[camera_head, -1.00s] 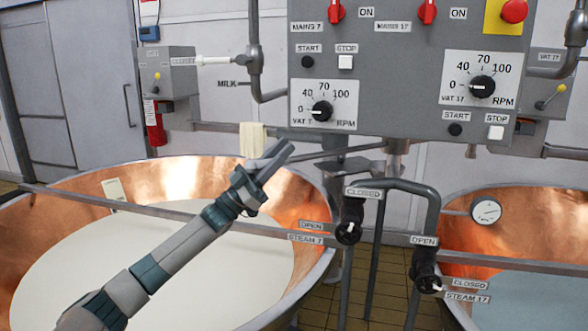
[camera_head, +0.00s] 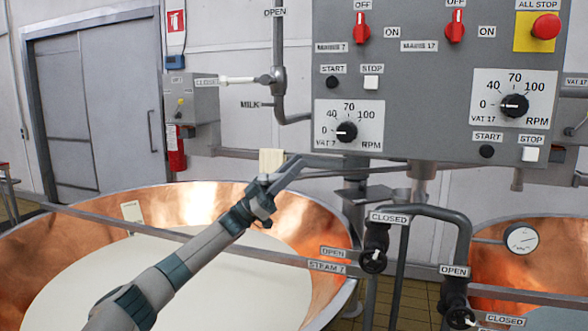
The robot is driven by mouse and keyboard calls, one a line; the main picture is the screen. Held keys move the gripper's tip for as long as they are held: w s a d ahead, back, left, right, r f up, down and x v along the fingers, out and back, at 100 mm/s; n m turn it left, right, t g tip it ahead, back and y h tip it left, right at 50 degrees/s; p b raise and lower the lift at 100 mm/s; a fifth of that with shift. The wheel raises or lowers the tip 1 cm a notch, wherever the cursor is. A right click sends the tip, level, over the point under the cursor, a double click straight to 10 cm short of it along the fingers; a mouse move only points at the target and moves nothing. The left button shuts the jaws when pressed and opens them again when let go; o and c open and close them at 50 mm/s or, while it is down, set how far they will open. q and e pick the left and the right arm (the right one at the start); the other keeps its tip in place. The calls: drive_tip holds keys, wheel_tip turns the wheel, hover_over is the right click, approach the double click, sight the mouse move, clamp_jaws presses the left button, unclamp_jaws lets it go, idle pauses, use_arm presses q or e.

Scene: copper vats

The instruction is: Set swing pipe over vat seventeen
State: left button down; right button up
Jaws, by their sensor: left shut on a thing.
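My left gripper (camera_head: 268,192) is shut on the outer end of the grey swing pipe (camera_head: 330,161), just below the control panel and above the rear of vat seven. The pipe runs right from the gripper, under the panel; its exact joint to the fittings there is hard to make out. Vat seven (camera_head: 190,192), a copper vat with pale milk in it, fills the lower left. Vat seventeen (camera_head: 560,245) is the copper vat at the right edge, partly cut off and partly hidden by pipework. My right gripper is out of view.
The control panel (camera_head: 440,90) with knobs and switches hangs above the pipe. A bent steam pipe (camera_head: 464,235) with black valve handles (camera_head: 373,260) stands between the vats. A rail (camera_head: 100,222) crosses in front of vat seven.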

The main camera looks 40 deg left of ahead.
use_arm(q)
drive_tip(key=c, duration=1.6)
unclamp_jaws()
drive_tip(key=shift+w+d, duration=0.1)
drive_tip(key=shift+f, duration=0.1)
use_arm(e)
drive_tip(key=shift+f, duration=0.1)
